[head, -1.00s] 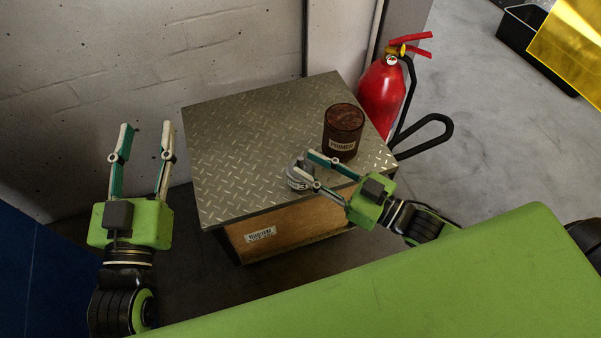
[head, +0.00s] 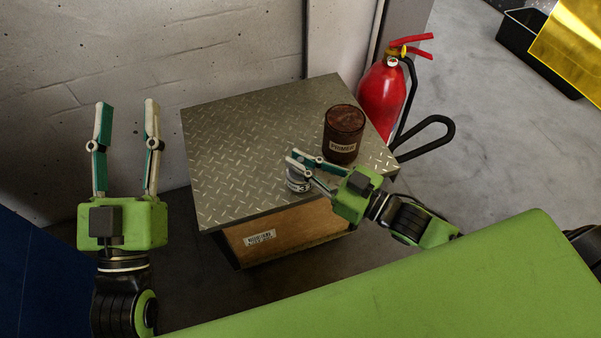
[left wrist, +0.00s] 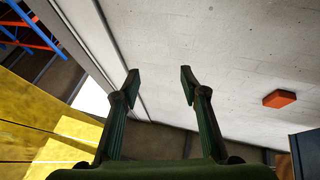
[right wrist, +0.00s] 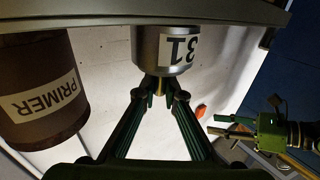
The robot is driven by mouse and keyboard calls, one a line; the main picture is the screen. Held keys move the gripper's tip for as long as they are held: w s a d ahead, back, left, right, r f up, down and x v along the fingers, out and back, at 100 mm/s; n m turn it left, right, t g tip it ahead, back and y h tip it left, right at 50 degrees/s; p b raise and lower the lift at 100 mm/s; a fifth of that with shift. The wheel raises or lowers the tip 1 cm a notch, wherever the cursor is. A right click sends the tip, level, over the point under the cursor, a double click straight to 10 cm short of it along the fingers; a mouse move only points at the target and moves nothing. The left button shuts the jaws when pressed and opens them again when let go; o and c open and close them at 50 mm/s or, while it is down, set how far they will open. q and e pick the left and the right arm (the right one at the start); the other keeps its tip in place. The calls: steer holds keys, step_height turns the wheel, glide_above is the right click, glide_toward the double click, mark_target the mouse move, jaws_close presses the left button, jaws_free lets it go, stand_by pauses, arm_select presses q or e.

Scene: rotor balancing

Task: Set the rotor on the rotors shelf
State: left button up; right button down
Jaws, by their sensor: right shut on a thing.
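The rotor (head: 298,183) is a small silver cylinder with a white number label. It is at the front edge of a metal-topped stand (head: 240,140), and I cannot tell whether it touches the plate. My right gripper (head: 296,157) is over it. In the right wrist view, the right gripper (right wrist: 161,85) is closed on the brass stem of the rotor (right wrist: 165,50), which shows upside down, labelled 31. My left gripper (head: 125,104) is open and empty, left of the stand; it also shows open in the left wrist view (left wrist: 160,75). I cannot make out a rotors shelf label.
A dark brown PRIMER tin (head: 344,128) stands on the plate, right of the rotor and close to my right gripper. A red fire extinguisher (head: 382,95) stands behind the stand's right side. The plate's left and rear are clear. A wall (head: 230,60) rises behind.

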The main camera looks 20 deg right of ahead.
arm_select(q)
steer(key=shift+w, duration=0.1)
arm_select(e)
steer(key=shift+r, duration=0.3)
steer(key=shift+r, duration=0.1)
steer(key=r+p, duration=0.1)
steer(key=r, duration=0.2)
steer(key=shift+s+a+r+p, duration=0.1)
steer(key=shift+s+r+p, duration=0.1)
steer(key=shift+p, duration=0.2)
arm_select(q)
step_height(320, 180, down, 18)
steer(key=a+g+y+p, duration=0.2)
steer(key=a+g+y, duration=0.1)
steer(key=g, duration=0.7)
steer(key=s+a+f+g+y+p, duration=0.1)
steer(key=s+f+g, duration=0.3)
steer(key=s, duration=0.4)
steer(key=s+a+f+n+g+y+p, duration=0.1)
steer(key=s+a+f+g, duration=0.3)
steer(key=s, duration=0.5)
step_height(320, 180, down, 2)
steer(key=shift+f+g+y+p, duration=0.15)
steer(key=shift+g+y+p, duration=0.3)
steer(key=shift+p, duration=0.45)
arm_select(e)
steer(key=s+a+r, duration=0.3)
steer(key=s+r, duration=0.6)
steer(key=s, duration=0.4)
steer(key=shift+a, duration=0.35)
